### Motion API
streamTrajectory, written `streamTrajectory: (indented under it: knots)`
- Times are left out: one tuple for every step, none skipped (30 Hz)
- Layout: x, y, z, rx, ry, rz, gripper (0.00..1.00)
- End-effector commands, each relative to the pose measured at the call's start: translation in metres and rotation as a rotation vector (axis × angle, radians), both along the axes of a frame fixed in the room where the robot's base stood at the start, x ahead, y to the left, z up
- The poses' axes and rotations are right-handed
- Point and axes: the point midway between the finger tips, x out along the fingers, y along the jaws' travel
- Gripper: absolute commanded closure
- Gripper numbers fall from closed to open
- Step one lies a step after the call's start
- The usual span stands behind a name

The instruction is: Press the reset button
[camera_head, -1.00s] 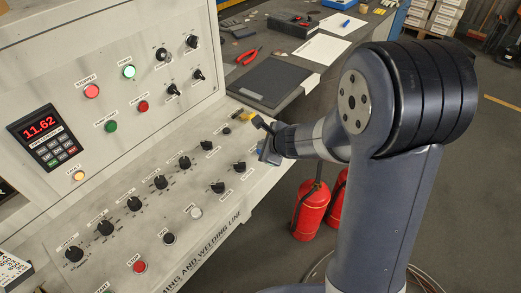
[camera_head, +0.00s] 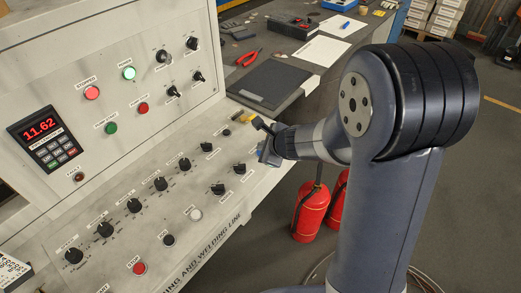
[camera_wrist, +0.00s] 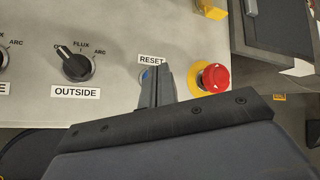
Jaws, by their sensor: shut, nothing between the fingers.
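The "RESET" label (camera_wrist: 151,60) shows in the wrist view on the pale panel. A blue button (camera_wrist: 145,77) peeks out at the left side of my fingers, mostly hidden by them. My gripper (camera_wrist: 157,70) is shut and empty, its tips over the button's place; I cannot tell whether they touch it. In the head view my gripper (camera_head: 264,156) is at the right end of the sloping console (camera_head: 130,235), and the reset button is hidden there.
A red emergency stop button (camera_wrist: 214,77) on a yellow base is close right of my fingers. A black "OUTSIDE" knob (camera_wrist: 75,62) lies to the left. Red fire extinguishers (camera_head: 311,215) stand on the floor beside the console. The fault lamp (camera_head: 79,177) is dark.

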Motion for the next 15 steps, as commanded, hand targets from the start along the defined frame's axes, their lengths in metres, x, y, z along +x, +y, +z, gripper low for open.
streamTrajectory:
  knots:
    - [0.0, 0.0, 0.0059, 0.0, -0.001, -0.001, 1.0]
    - [0.0001, 0.0, 0.0074, 0.0, -0.001, -0.001, 1.0]
    - [0.0001, 0.0, 0.0089, 0.0, -0.001, -0.001, 1.0]
    - [0.0, -0.0001, 0.0096, -0.001, -0.001, 0.0, 1.0]
    - [0.0001, 0.0, 0.0099, -0.001, -0.001, 0.0, 1.0]
    - [0.0001, 0.0, 0.0097, -0.001, 0.0, 0.001, 1.0]
    - [0.0001, 0.0, 0.0094, -0.001, -0.001, 0.0, 1.0]
    - [0.0001, 0.0, 0.0091, -0.001, 0.0, 0.001, 1.0]
    - [0.0001, 0.0, 0.0089, -0.001, -0.001, 0.0, 1.0]
    - [0.0001, 0.0, 0.0089, -0.001, -0.001, 0.0, 1.0]
    - [0.0001, 0.0, 0.0089, -0.001, -0.001, 0.0, 1.0]
    - [0.0001, 0.0001, 0.0089, -0.001, -0.001, 0.0, 1.0]
    - [0.0002, 0.0, 0.009, -0.001, -0.001, 0.0, 1.0]
    - [0.0001, 0.0, 0.0094, 0.0, -0.002, 0.001, 1.0]
    - [0.0002, 0.0, 0.0106, 0.0, -0.002, 0.001, 1.0]
